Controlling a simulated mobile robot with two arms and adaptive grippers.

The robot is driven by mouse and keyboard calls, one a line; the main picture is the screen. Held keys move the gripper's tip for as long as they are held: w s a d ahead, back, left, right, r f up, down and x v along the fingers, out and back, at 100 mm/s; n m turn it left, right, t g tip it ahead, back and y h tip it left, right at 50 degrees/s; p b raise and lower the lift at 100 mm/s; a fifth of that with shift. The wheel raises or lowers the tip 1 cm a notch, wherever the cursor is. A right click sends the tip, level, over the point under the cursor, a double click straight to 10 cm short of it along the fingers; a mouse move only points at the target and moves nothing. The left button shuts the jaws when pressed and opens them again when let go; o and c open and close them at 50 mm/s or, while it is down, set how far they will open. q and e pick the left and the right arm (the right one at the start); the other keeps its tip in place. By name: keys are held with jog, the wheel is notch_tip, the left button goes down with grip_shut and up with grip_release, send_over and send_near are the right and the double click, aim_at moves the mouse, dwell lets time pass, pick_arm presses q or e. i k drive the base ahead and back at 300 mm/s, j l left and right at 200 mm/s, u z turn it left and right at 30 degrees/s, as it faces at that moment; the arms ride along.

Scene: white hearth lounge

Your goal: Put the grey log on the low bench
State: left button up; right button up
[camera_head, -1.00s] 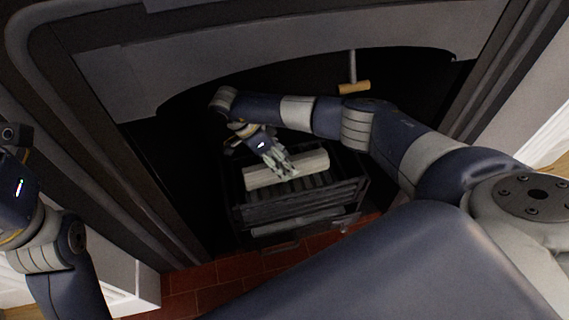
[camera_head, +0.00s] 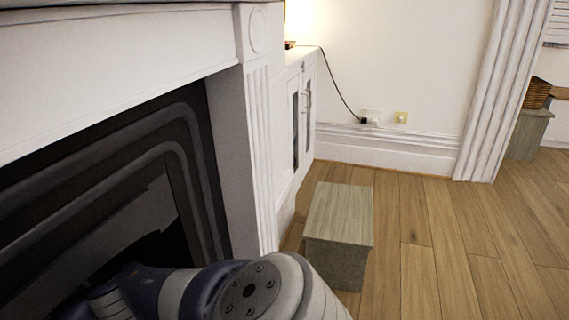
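A low bench (camera_head: 340,215), a grey-green wooden block shape, stands on the wood floor just right of the fireplace surround. Its top is bare. The grey log is not in view now. My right arm reaches left into the dark fireplace opening at the bottom of the picture, and its gripper is hidden beyond the lower edge. My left gripper is also out of view.
The white fireplace surround (camera_head: 258,140) stands left of the bench. A white cabinet (camera_head: 297,120) is behind it. A cable hangs to a wall socket (camera_head: 371,117). Another grey-green piece with a wicker basket (camera_head: 538,93) is at far right. The wood floor (camera_head: 440,240) is clear.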

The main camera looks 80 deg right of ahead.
aim_at(343, 204)
jog(key=k+l+z, duration=0.1)
jog(key=k+z, duration=0.3)
jog(key=k, duration=0.2)
jog(key=l+z, duration=0.2)
jog(key=z, duration=0.25)
jog(key=i+l+z, duration=0.1)
jog(key=z, duration=0.35)
jog(key=i+l+z, duration=0.1)
jog(key=z, duration=0.4)
jog(key=i+l+u, duration=0.1)
jog(key=l, duration=0.25)
jog(key=i+l+u, duration=0.1)
jog(key=i+l, duration=0.15)
jog(key=i+l+u, duration=0.1)
jog(key=l, duration=0.35)
jog(key=i, duration=0.1)
